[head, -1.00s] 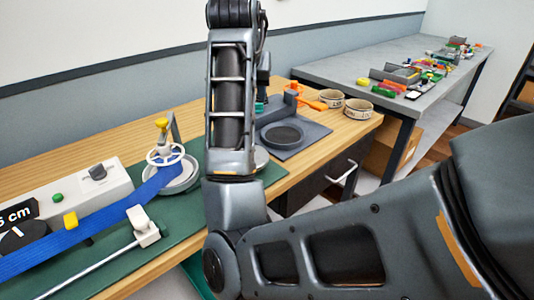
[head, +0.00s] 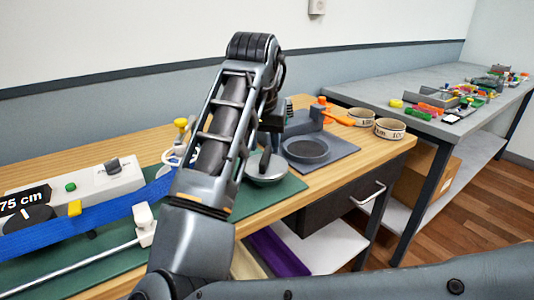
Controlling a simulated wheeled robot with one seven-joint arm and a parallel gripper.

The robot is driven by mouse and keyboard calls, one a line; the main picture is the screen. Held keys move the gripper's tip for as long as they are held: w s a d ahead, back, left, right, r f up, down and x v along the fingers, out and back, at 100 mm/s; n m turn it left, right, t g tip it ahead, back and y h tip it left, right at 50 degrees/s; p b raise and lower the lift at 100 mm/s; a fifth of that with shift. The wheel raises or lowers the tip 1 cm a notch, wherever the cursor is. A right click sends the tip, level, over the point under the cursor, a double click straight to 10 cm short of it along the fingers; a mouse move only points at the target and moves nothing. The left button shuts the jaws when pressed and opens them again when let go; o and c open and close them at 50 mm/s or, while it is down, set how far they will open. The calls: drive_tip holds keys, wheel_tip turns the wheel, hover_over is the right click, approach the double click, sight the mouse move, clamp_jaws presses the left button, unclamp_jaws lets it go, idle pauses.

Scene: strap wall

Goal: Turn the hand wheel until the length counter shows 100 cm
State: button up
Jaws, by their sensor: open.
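The hand wheel (head: 169,157) is white with a yellow knob (head: 181,123) standing up from it. It sits at the right end of the blue strap (head: 110,218), and my arm hides much of it. The length counter (head: 22,199) at the left edge reads 75 cm in white on black. My arm crosses the middle of the head view, in front of the wheel's right side.
A grey holder with a round dark recess (head: 307,150), an orange-handled tool (head: 338,118) and two tape rolls (head: 389,129) stand farther right. A white block with a rod (head: 143,217) lies in front of the strap.

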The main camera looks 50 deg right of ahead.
sight(265, 154)
drive_tip(key=shift+x, duration=1.95)
drive_tip(key=shift+c, duration=0.3)
clamp_jaws()
